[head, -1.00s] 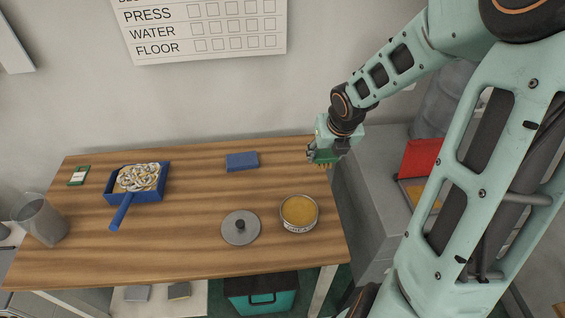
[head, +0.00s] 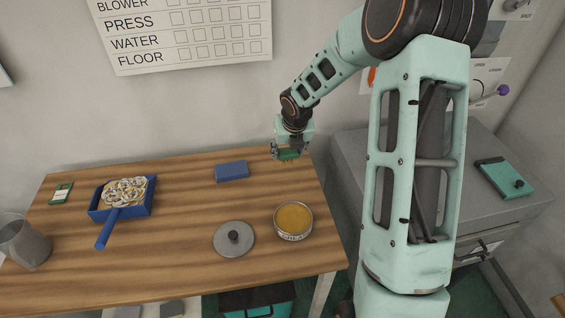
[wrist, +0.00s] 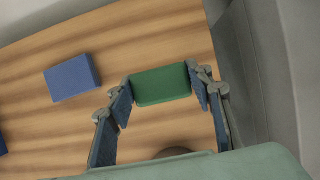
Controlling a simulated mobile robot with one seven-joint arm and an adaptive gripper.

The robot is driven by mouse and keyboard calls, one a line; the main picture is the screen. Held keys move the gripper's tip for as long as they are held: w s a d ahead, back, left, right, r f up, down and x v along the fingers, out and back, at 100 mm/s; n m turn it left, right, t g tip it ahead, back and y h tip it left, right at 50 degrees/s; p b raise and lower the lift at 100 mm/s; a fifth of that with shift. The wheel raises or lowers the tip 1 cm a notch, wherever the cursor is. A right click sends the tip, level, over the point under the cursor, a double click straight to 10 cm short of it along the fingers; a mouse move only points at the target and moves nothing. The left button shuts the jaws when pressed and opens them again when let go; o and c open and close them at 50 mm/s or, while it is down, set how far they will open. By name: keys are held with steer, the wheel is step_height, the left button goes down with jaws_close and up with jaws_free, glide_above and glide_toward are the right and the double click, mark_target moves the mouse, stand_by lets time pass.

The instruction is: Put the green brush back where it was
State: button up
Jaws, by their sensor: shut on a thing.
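The green brush (wrist: 162,84) is between the fingers of my gripper (wrist: 163,90) in the wrist view, and the fingers are shut on it. In the head view my gripper (head: 289,152) holds the brush (head: 289,155) at the back right corner of the wooden table (head: 180,257). I cannot tell whether the bristles touch the table. The brush's former place is not marked in these frames.
A blue block (head: 232,171) lies left of my gripper. A tin of yellow material (head: 293,219) and a grey lid (head: 234,239) are nearer the front. A blue dustpan (head: 106,230) with coiled pieces, a small green box (head: 61,193) and a grey jug (head: 24,241) are at left. A grey cabinet (head: 342,160) stands right.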

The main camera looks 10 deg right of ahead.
steer(key=w+f, duration=0.1)
steer(key=w+a+f, duration=0.1)
steer(key=w+f, duration=0.1)
steer(key=shift+a+f, duration=0.15)
steer(key=shift+f, duration=1.65)
steer(key=shift+f, duration=0.25)
steer(key=o, duration=1)
